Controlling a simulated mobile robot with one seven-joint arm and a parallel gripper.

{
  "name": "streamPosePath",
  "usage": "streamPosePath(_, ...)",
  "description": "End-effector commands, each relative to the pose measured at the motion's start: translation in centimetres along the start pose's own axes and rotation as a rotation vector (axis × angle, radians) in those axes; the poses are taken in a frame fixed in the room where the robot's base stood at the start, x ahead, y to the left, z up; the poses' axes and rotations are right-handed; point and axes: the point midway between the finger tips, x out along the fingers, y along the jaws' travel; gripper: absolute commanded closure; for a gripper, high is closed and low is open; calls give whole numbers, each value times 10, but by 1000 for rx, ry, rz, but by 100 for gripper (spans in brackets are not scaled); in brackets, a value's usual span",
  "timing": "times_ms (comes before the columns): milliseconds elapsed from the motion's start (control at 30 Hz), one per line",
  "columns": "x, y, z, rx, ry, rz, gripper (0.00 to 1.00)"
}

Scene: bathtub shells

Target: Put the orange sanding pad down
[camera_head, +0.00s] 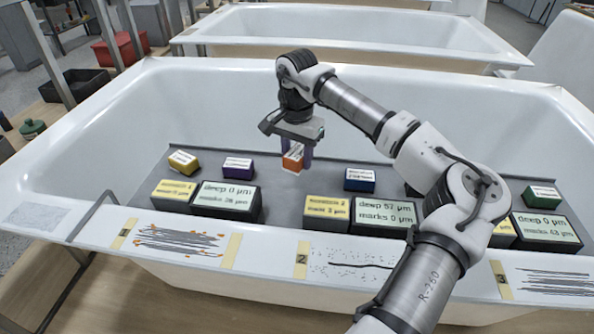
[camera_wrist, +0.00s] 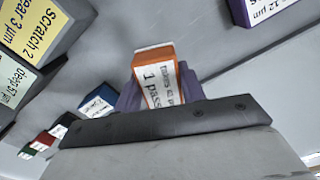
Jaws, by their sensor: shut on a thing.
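The orange sanding pad (camera_head: 293,161) is a small orange block with a white printed label. My gripper (camera_head: 297,150) points down over the grey mat (camera_head: 290,205) inside the bathtub and is shut on this pad. In the wrist view the orange pad (camera_wrist: 157,72) sits between the purple fingers of my gripper (camera_wrist: 160,92), its label reading "1 pass" in part. I cannot tell whether the pad's underside touches the mat.
A yellow block (camera_head: 183,161) and a purple block (camera_head: 238,168) lie to the left, a blue block (camera_head: 359,179) to the right, a green one (camera_head: 541,196) farther right. Bare mat surrounds the pad.

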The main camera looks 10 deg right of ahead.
Motion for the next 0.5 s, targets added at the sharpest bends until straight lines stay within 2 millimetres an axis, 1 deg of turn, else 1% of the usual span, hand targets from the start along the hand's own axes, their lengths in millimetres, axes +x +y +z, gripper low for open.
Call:
streamPosePath(167,12,0,0,1,-2,0,82)
streamPosePath(400,46,0,0,1,-3,0,82)
streamPosePath(500,50,0,0,1,-1,-1,82)
